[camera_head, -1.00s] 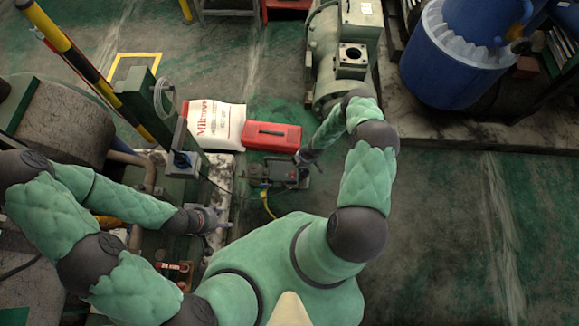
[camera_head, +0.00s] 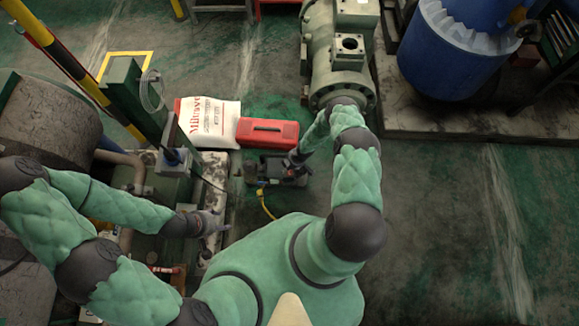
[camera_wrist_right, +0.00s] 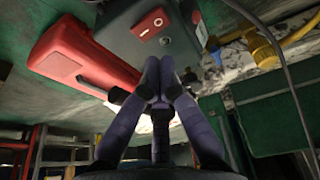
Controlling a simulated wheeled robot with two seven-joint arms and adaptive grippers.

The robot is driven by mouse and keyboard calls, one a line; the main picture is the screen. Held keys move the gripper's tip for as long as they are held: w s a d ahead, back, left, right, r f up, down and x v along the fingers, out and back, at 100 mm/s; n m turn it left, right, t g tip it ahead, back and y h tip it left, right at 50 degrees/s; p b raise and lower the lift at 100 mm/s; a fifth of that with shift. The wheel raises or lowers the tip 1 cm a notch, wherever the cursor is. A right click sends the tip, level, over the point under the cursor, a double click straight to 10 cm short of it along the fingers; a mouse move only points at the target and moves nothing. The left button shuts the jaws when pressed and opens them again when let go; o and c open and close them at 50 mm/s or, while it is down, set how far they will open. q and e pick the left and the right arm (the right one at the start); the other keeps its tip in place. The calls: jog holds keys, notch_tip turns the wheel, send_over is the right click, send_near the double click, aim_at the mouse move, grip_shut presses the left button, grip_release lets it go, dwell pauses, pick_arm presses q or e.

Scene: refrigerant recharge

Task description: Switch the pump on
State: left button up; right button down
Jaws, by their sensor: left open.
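The pump (camera_head: 272,170) is a small dark grey unit on the floor in the head view. In the right wrist view its grey housing (camera_wrist_right: 185,35) carries a red rocker switch (camera_wrist_right: 152,24) with white marks. My right gripper (camera_wrist_right: 160,68) has its dark fingertips together, with nothing seen between them. The tips show just below the switch in that picture; whether they touch the housing I cannot tell. In the head view my right gripper (camera_head: 296,157) is at the pump's right end, small and partly hidden. My left gripper (camera_head: 218,221) is open and empty, left of and nearer than the pump.
A red case (camera_head: 267,132) stands behind the pump, with a white printed bag (camera_head: 208,120) to its left. A yellow hose (camera_head: 266,205) runs from the pump. A green compressor (camera_head: 340,65) stands behind my right arm. Floor to the right is clear.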

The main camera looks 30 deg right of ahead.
aim_at(290, 172)
pick_arm(q)
jog(key=shift+f+b, duration=1.45)
jog(key=shift+f, duration=0.35)
pick_arm(e)
jog(key=shift+w+d+f, duration=0.1)
jog(key=shift+f, duration=0.85)
jog(key=shift+w+d+f, duration=0.1)
jog(key=shift+f, duration=0.8)
